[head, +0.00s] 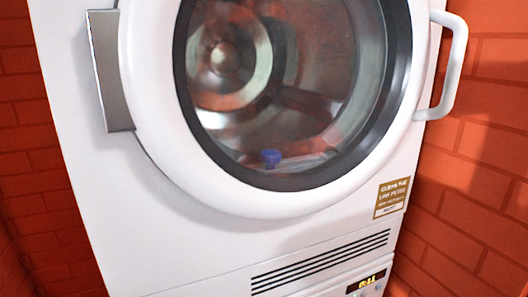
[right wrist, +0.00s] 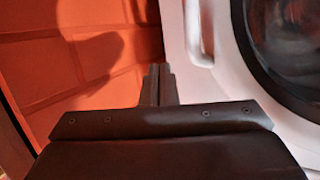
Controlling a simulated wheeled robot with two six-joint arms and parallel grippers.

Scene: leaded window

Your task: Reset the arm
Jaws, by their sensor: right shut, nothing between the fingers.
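In the right wrist view my right gripper (right wrist: 159,72) points forward with its two dark fingers together, and nothing shows between them. It is in front of the orange brick wall, to the left of the white door handle (right wrist: 199,36), and appears apart from it. No gripper shows in the head view, and my left gripper is in neither view.
A white front-loading machine (head: 170,240) fills the head view. Its round glass door (head: 290,80) looks shut, with a handle (head: 447,65) at right and hinge (head: 110,70) at left. A small blue object (head: 270,158) shows behind the glass. Orange brick walls (head: 490,150) flank it.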

